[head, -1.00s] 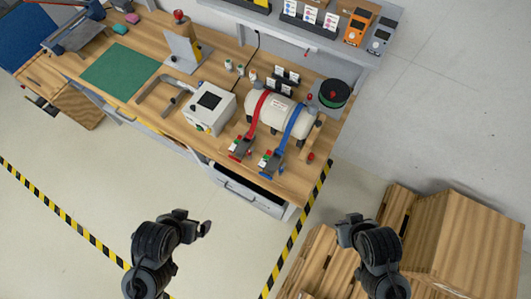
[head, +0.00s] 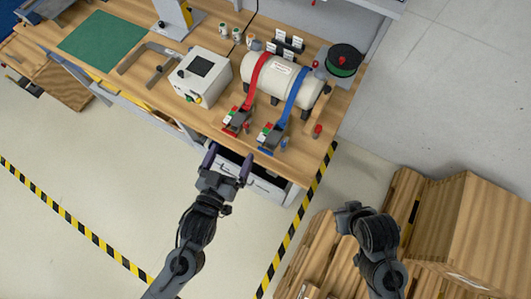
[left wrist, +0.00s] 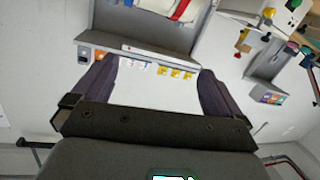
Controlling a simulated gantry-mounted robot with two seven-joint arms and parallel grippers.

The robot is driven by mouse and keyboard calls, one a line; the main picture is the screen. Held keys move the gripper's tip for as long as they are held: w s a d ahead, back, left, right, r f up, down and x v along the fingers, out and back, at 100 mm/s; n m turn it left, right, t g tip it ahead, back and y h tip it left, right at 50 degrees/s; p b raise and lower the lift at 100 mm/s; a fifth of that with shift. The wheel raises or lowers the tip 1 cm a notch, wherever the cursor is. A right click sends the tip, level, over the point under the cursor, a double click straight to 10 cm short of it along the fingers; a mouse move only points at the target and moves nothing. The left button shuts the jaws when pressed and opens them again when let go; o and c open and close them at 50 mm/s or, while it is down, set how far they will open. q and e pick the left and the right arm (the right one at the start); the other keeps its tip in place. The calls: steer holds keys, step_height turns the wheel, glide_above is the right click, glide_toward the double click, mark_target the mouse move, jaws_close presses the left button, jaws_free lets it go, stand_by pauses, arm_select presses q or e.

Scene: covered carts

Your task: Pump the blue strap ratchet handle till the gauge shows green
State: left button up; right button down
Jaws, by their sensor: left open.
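A white cylindrical tank (head: 284,82) lies on the wooden bench with a red strap (head: 256,78) and a blue strap (head: 293,97) over it. The blue strap ends in a ratchet (head: 271,137) near the bench's front edge, with green and red marks on it too small to read. The red strap's ratchet (head: 237,121) is left of it. My left gripper (head: 229,163) is open and empty, in front of the bench edge, short of both ratchets. Its two fingers also show apart in the left wrist view (left wrist: 158,88). My right gripper (head: 347,215) is low at the right, its fingers unclear.
A white box with a dark screen (head: 202,75) stands left of the tank. A green spool (head: 344,60) is at its right. A drawer (head: 266,185) stands partly open below the bench edge. Wooden crates (head: 490,235) fill the lower right.

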mark_target(265, 151)
arm_select(q)
steer(key=d+f+m+h+b, duration=0.2)
steer(key=f+b, duration=0.5)
steer(key=f, duration=0.2)
steer(key=d+f+m+h+b, duration=0.1)
steer(key=d+f+m+b, duration=0.1)
steer(key=f+b, duration=0.65)
steer(key=x, duration=0.7)
steer(key=b+x, duration=0.1)
steer(key=x, duration=0.2)
steer(key=shift+w+d+f, duration=0.15)
steer(key=shift+d+f, duration=0.2)
steer(key=shift+c, duration=0.5)
